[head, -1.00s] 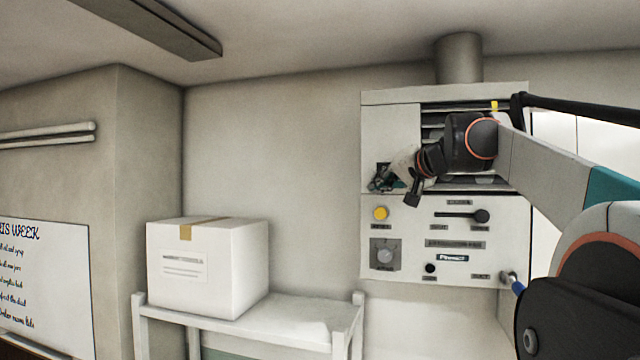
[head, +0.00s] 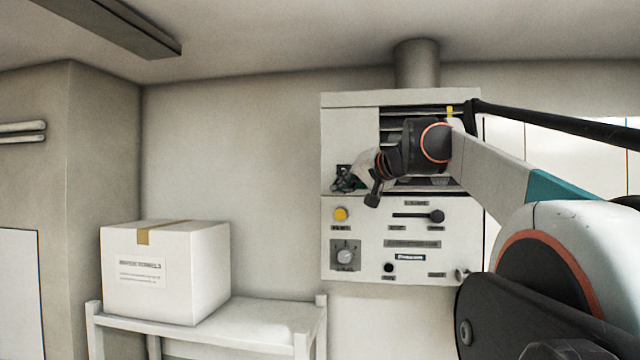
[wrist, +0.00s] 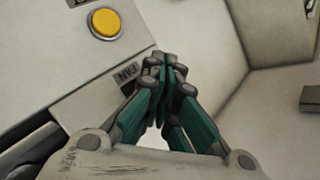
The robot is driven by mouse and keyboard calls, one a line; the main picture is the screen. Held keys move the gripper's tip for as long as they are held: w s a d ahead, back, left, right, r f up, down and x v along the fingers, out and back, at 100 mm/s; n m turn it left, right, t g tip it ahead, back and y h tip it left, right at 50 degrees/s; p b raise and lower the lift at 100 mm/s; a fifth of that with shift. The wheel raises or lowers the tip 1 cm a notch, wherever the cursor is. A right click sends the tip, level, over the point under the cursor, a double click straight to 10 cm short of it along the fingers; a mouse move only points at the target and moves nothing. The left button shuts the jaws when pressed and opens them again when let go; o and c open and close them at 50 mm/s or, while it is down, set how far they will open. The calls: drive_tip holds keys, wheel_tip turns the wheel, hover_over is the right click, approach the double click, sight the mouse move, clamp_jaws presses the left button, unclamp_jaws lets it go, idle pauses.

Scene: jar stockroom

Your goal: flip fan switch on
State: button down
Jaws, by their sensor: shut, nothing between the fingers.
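The pale control panel (head: 355,225) hangs on the wall under a round duct. The fan switch itself cannot be made out; my gripper covers that spot. My gripper (wrist: 163,62) is shut and empty, its teal fingers together at the panel's edge. In the head view my gripper (head: 345,181) is in front of the panel's left side, by a small dark patch. I cannot tell whether the fingertips touch anything.
A yellow button (head: 340,214) also shows in the wrist view (wrist: 105,23). A white box (head: 165,272) stands on a shelf (head: 270,325) at lower left. The wall between is bare.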

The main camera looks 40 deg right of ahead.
drive_tip(key=shift+w+d, duration=0.1)
drive_tip(key=shift+w, duration=0.05)
idle(0.5)
drive_tip(key=shift+w+d+f, duration=0.1)
drive_tip(key=shift+w+d, duration=0.05)
drive_tip(key=shift+d, duration=0.1)
drive_tip(key=shift+w+d, duration=0.25)
idle(0.9)
drive_tip(key=shift+s+a+p, duration=0.2)
drive_tip(key=shift+p, duration=0.1)
drive_tip(key=shift+s+a, duration=0.4)
drive_tip(key=shift+a, duration=0.1)
drive_tip(key=shift+s+a+r, duration=0.25)
drive_tip(key=shift+s+a, duration=0.6)
drive_tip(key=shift+a, duration=0.1)
drive_tip(key=shift+s+a+r, duration=0.2)
drive_tip(key=shift+s+a, duration=0.6)
drive_tip(key=shift+a, duration=0.15)
